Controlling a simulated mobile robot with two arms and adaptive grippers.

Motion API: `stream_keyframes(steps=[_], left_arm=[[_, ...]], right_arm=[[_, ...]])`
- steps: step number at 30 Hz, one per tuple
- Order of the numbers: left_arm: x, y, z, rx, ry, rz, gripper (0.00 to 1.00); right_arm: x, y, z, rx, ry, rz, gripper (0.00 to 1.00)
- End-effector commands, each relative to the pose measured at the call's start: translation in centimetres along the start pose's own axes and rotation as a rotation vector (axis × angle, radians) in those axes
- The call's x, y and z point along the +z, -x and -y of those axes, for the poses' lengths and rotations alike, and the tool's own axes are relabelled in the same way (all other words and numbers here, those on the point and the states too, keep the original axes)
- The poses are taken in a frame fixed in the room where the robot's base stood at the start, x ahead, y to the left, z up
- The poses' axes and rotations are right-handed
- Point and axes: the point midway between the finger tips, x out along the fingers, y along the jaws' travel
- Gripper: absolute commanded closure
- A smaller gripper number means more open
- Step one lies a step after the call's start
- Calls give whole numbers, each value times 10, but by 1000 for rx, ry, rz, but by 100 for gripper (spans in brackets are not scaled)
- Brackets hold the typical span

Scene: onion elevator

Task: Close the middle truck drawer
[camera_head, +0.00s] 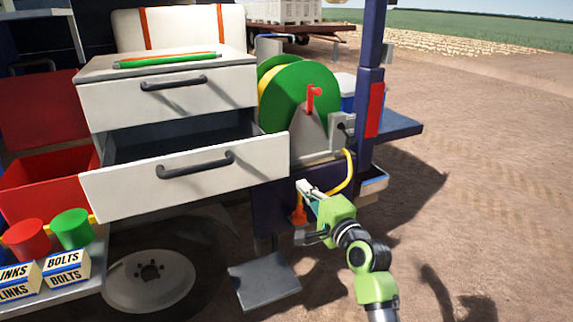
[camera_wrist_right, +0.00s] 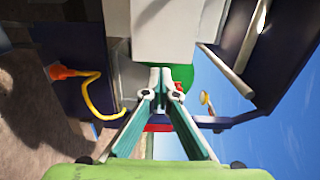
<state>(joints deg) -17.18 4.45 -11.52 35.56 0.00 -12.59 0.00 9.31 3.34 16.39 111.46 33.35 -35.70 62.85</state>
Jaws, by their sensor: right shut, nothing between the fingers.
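The middle truck drawer (camera_head: 115,190) is pulled out, with its white front, a dark bar handle (camera_head: 195,166) and a dark interior showing behind the front. The upper white drawer (camera_head: 105,103) above it sits further back. My right gripper (camera_head: 309,196) is to the right of the open drawer's front, lower than its right edge, and appears apart from it. In the right wrist view, its two fingers (camera_wrist_right: 160,80) come together with nothing between them. A pale panel beyond them cannot be identified for sure. My left gripper is not in view.
A green hose reel (camera_head: 300,85) with a red crank stands right of the drawers. A yellow hose (camera_head: 347,172) hangs near my right gripper. A grey step (camera_head: 263,280) is below. Red and green cups and labelled boxes (camera_head: 70,268) sit lower left. Open dirt lies right.

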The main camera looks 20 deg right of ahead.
Motion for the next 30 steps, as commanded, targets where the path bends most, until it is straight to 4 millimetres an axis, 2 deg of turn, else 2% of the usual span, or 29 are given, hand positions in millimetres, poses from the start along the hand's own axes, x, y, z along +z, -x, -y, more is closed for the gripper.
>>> stream_keyframes(steps=[18, 24, 30], left_arm=[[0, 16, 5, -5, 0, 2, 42], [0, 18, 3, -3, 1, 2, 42], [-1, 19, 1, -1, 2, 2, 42]], right_arm=[[0, -101, 0, 3, 6, 0, 100], [0, -123, -1, 4, 6, 0, 100], [0, -132, -2, 4, 7, -1, 100]])
